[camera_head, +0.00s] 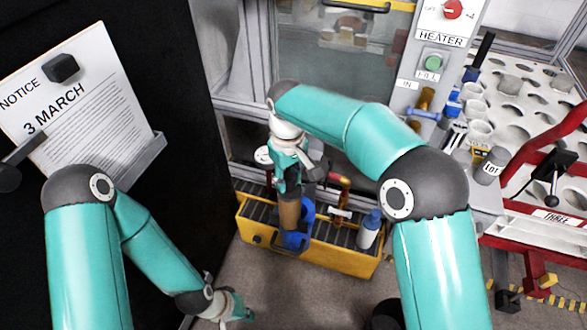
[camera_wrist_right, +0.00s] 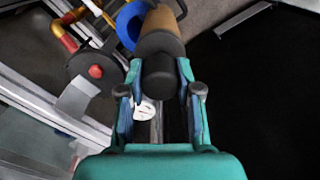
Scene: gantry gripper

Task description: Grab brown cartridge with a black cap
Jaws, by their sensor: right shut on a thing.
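The brown cartridge (camera_head: 290,212) stands roughly upright over the yellow tray (camera_head: 322,255) in the head view. In the right wrist view, the brown body (camera_wrist_right: 161,20) lies beyond its black cap (camera_wrist_right: 160,78). My right gripper (camera_head: 288,188) points down at the top of the cartridge. In the wrist view, my right gripper (camera_wrist_right: 160,72) is shut on the black cap, one finger on each side. The cartridge's lower end is not clearly shown. My left gripper (camera_head: 240,312) hangs low near the floor, away from the cartridge; its finger opening is unclear.
Blue parts (camera_head: 295,240) sit right beside the cartridge. A white bottle with a blue cap (camera_head: 369,230) stands in the tray's right part. A red-tipped pipe (camera_wrist_right: 65,35) and dark round part (camera_wrist_right: 92,68) are close by. A heater panel (camera_head: 430,60) stands behind.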

